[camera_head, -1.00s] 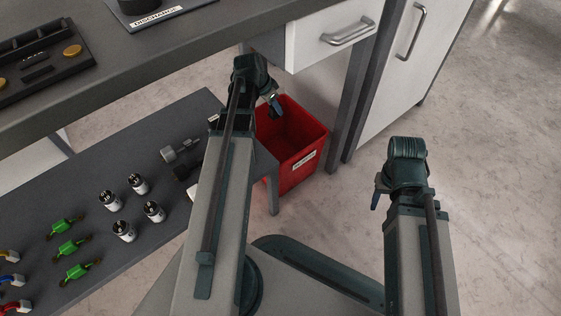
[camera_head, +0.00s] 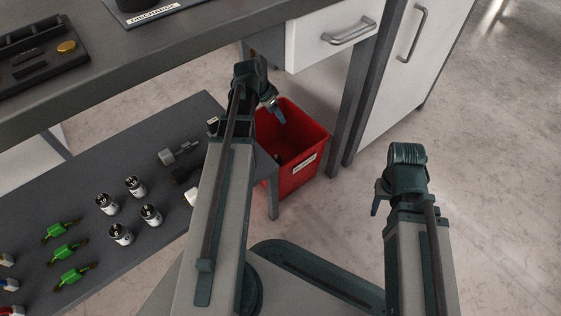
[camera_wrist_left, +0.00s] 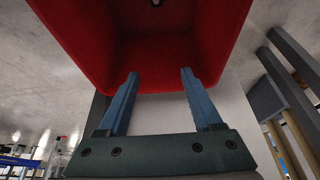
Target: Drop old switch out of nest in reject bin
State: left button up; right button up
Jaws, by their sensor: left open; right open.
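The red reject bin (camera_head: 310,165) stands on the floor beside the low shelf, with a white label on its front. My left gripper (camera_head: 279,114) is over the bin's opening, pointing down, with its fingers apart and empty. In the left wrist view the open fingers (camera_wrist_left: 158,73) frame the red bin wall (camera_wrist_left: 165,50). A small pale-and-dark thing (camera_wrist_left: 155,2) shows inside the bin at the top edge of that view; it may be the old switch, but it is too cut off to tell. My right gripper (camera_head: 375,208) hangs over bare floor, away from the bin.
A low grey shelf (camera_head: 120,260) holds green parts (camera_head: 67,251), several white-and-black cylinders (camera_head: 121,234) and a grey part (camera_head: 178,153). Above is a grey bench (camera_head: 170,55) with a black fixture (camera_head: 35,55) and a drawer (camera_head: 335,30). Floor right of the bin is free.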

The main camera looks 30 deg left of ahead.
pick_arm(q)
jog(key=p+v, duration=0.6)
jog(key=v, duration=0.1)
jog(key=shift+r+p, duration=0.15)
jog(key=shift+p, duration=0.25)
dwell(0.3)
jog(key=s+d+f+n+g+y, duration=0.15)
jog(key=s+d, duration=0.25)
jog(key=d, duration=0.6)
jog(key=s+d+n+g, duration=0.2)
jog(key=s+d+n, duration=0.15)
jog(key=d, duration=0.65)
jog(key=s+d+r+m+y+p, duration=0.2)
jog(key=s+d+r+m+p, duration=0.35)
jog(key=d+r+p, duration=0.7)
notch_tip(320, 180, up, 36)
jog(key=s+n+p, duration=0.1)
jog(key=p, duration=3.5)
jog(key=shift+a+r+g, duration=0.2)
jog(key=shift+a+g, duration=0.25)
jog(key=shift+f+h, duration=0.1)
jog(key=shift+h, duration=0.15)
